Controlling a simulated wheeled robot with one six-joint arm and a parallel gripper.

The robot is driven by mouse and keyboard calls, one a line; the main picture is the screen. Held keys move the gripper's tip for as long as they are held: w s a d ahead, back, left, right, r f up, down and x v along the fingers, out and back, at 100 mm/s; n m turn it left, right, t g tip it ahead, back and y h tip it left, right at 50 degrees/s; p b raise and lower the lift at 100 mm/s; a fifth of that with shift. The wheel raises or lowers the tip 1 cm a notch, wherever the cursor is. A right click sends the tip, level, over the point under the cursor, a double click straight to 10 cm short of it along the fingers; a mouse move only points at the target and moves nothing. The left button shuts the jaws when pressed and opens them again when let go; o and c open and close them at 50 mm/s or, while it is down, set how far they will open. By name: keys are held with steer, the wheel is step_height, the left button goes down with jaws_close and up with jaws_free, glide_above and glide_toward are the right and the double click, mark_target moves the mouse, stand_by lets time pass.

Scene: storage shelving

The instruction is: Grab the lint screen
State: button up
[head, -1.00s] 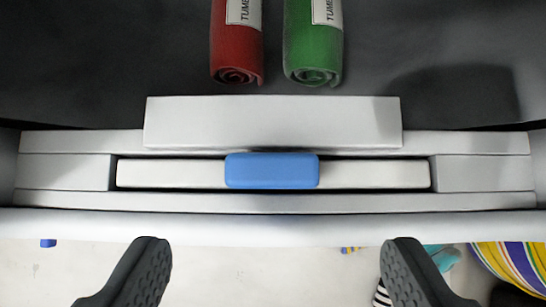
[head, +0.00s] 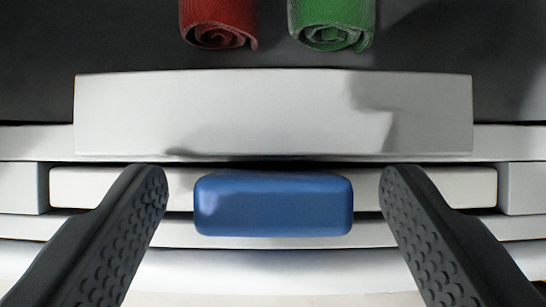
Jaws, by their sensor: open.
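The lint screen (head: 440,181) shows as a long off-white strip set in a slot of the white housing. A blue rounded handle (head: 273,204) sticks out from its middle. My gripper (head: 273,190) is open, with one dark textured finger on each side of the blue handle. There is a clear gap between each finger and the handle, and nothing is held. The fingertips overlap the strip in the picture; I cannot tell whether they touch it.
A raised white block (head: 273,112) stands just behind the slot. A red roll (head: 218,22) and a green roll (head: 331,22) lie on the dark surface (head: 120,40) beyond it. White ledges run along the front.

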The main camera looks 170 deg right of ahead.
steer(key=shift+c, duration=0.4)
steer(key=c, duration=1.3)
steer(key=shift+r, duration=0.1)
